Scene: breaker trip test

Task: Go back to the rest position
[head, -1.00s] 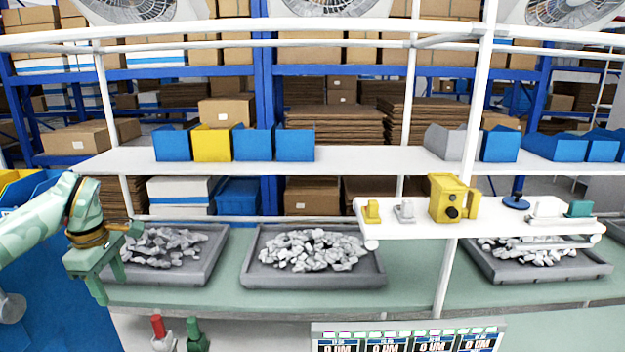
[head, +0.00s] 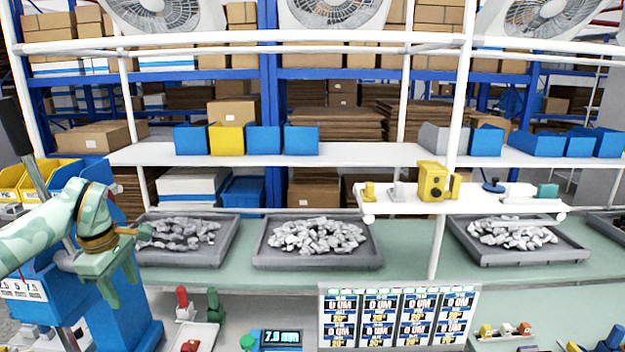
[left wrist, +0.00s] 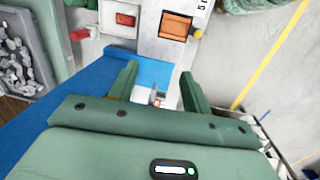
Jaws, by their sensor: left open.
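My left gripper (head: 122,294) is pale green and open, at the left of the head view. Its two fingers point down, apart, with nothing between them. In the left wrist view the open fingers (left wrist: 158,72) point towards a white unit with an orange-brown panel (left wrist: 174,26) and a blue surface (left wrist: 60,110). In the head view a red-handled device (head: 183,300) and a green-handled device (head: 213,303) stand on the lower bench, right of and apart from the gripper. My right gripper is not in view.
Grey trays of pale lumps (head: 317,258) stand along the green worktop (head: 410,268). A display board (head: 398,290) and a small readout (head: 282,338) are in front. Blue and yellow bins (head: 40,180) are near my left arm. A white post (head: 440,232) rises from the worktop.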

